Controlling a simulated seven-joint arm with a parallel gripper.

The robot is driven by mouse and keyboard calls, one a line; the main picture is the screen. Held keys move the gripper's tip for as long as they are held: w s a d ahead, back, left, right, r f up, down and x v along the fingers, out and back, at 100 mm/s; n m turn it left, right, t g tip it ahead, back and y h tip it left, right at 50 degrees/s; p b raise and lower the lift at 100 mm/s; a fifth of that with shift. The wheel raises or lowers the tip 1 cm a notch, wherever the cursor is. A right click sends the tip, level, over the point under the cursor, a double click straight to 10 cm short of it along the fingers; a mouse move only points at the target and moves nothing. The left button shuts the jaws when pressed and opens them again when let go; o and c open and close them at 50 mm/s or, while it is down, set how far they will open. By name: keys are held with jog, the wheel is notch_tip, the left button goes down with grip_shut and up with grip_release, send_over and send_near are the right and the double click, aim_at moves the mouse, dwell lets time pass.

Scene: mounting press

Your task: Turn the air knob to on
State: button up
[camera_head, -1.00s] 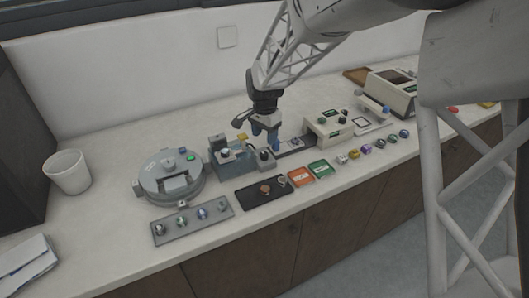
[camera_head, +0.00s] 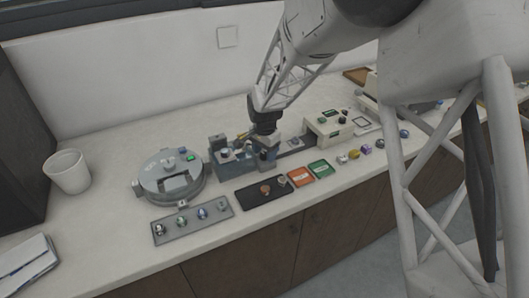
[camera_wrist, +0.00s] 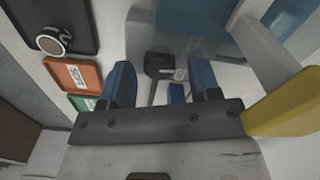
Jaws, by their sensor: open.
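My gripper (camera_head: 266,154) is open and points down over the right end of the blue-grey press (camera_head: 221,160). In the wrist view its two blue fingers stand apart (camera_wrist: 162,84). A dark knob (camera_wrist: 158,65), which appears to be the air knob, shows between and beyond the fingers, with a small pale label (camera_wrist: 181,74) beside it. I cannot tell whether the fingers touch it, nor read its setting. In the head view my gripper mostly hides the knob.
A round grey machine (camera_head: 172,176) stands left. A beige unit (camera_head: 329,126) stands right. A yellow part (camera_wrist: 285,105) is close at the wrist view's right.

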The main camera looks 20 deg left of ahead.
jog(key=shift+f, duration=0.15)
jog(key=c, duration=0.9)
jog(key=shift+c, duration=0.2)
jog(key=shift+m, duration=0.4)
jog(key=m, duration=0.8)
jog(key=shift+s+m, duration=0.1)
jog(key=shift+m, duration=0.2)
